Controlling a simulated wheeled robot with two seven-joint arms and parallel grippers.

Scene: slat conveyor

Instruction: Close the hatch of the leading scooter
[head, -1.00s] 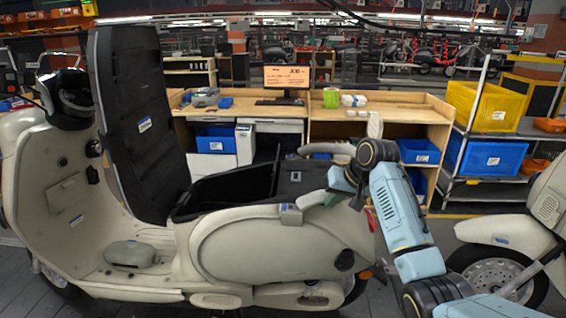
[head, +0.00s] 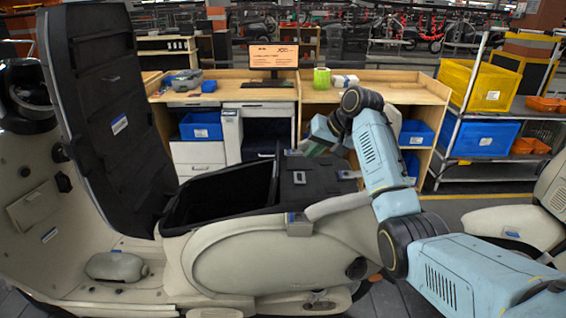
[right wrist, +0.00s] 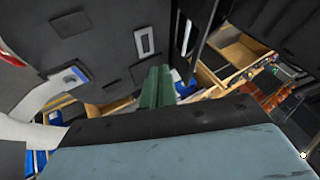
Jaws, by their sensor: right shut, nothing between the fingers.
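The leading scooter (head: 270,262) is cream coloured and fills the left and middle of the head view. Its hatch (head: 105,105), a long black panel, stands open and nearly upright at the front end of the black storage compartment (head: 225,200). My right gripper (head: 312,149) is over the rear of the scooter, right of the raised hatch and apart from it. Its green fingers (right wrist: 156,88) are together and empty in the right wrist view, with dark panels around them. The fingertips are partly hidden by the wrist in the head view. My left gripper is not in view.
Another cream scooter (head: 510,226) stands at the right edge. Behind is a wooden workbench (head: 225,94) with a monitor (head: 273,57) and blue bins. A rack with a yellow crate (head: 480,85) stands at the back right. The space above the open compartment looks clear.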

